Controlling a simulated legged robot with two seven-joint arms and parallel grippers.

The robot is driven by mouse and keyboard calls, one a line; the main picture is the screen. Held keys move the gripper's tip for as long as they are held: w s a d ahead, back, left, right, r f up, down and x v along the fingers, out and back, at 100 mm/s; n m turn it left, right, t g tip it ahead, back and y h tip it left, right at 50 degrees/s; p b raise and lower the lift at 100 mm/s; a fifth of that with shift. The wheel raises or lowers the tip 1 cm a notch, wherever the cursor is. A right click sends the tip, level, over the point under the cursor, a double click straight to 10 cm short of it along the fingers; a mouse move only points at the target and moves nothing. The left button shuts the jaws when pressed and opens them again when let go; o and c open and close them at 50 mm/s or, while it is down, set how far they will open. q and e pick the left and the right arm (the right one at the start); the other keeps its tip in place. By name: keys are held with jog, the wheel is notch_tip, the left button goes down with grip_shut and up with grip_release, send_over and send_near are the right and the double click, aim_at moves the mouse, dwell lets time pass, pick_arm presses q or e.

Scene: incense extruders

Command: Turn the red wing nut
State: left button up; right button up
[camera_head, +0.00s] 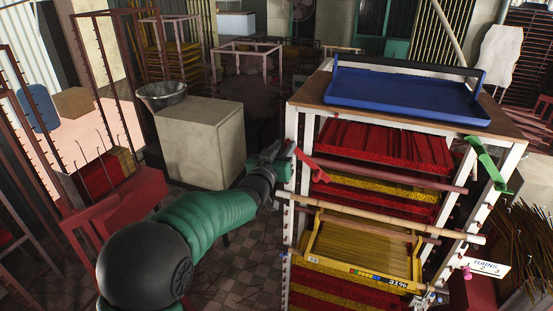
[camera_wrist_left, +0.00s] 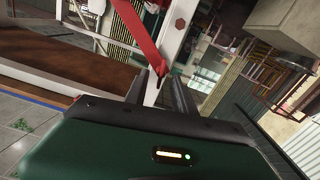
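The red wing nut (camera_head: 314,161) is a long red wing on the front left post of the white rack (camera_head: 290,205). It also shows large at the top of the left wrist view (camera_wrist_left: 141,35), its narrow lower end reaching down to the fingers. My left gripper (camera_head: 284,158) is at that post, just left of the wing nut. In the left wrist view its two dark fingers (camera_wrist_left: 162,82) stand apart, with the red end at their tips. Contact is hard to tell. My right gripper is not in view.
A green wing nut (camera_head: 488,162) is on the right post. A blue tray (camera_head: 400,97) lies on the rack's wooden top. Wooden poles (camera_head: 400,218) stick out in front. A concrete block (camera_head: 200,140) stands left.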

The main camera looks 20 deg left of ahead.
pick_arm(q)
jog(key=s+b, duration=0.6)
jog(key=s, duration=1)
jog(key=shift+a, duration=0.25)
jog(key=shift+f, duration=0.15)
jog(key=s+f+g+b, duration=0.1)
jog(key=s+f+g, duration=0.2)
jog(key=f, duration=0.6)
jog(key=s+f+g+y+b, duration=0.1)
jog(key=s+f+g, duration=0.2)
jog(key=f, duration=0.5)
jog(key=s+f+g+b, duration=0.1)
jog(key=s+f+g, duration=0.2)
jog(key=f, duration=0.6)
jog(key=s+d+f+m+g+b, duration=0.1)
jog(key=s+f+g, duration=0.5)
jog(key=s+f, duration=0.6)
jog(key=shift+s+d+b, duration=0.4)
jog(key=shift+s+d, duration=0.5)
jog(key=shift+s, duration=0.05)
